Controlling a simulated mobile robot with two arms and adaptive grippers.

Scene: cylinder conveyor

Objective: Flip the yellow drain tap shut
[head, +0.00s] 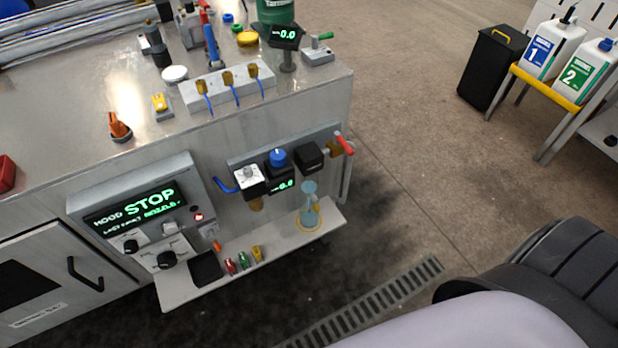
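No thing in the head view is plainly marked as the drain tap. A round yellow knob (247,38) sits farther back, by the green cylinder. A brass-yellow piece (256,204) hangs under the white-faced gauge on the front panel. I cannot tell which of these is the tap, nor whether it is open or shut. Neither gripper is in view.
The front has a STOP display (150,202), a blue knob (278,157), a red lever (344,144) and a low shelf (184,291) with small coloured items and a clear bottle (309,214). Numbered jugs (553,50) stand at the right. The floor between is clear.

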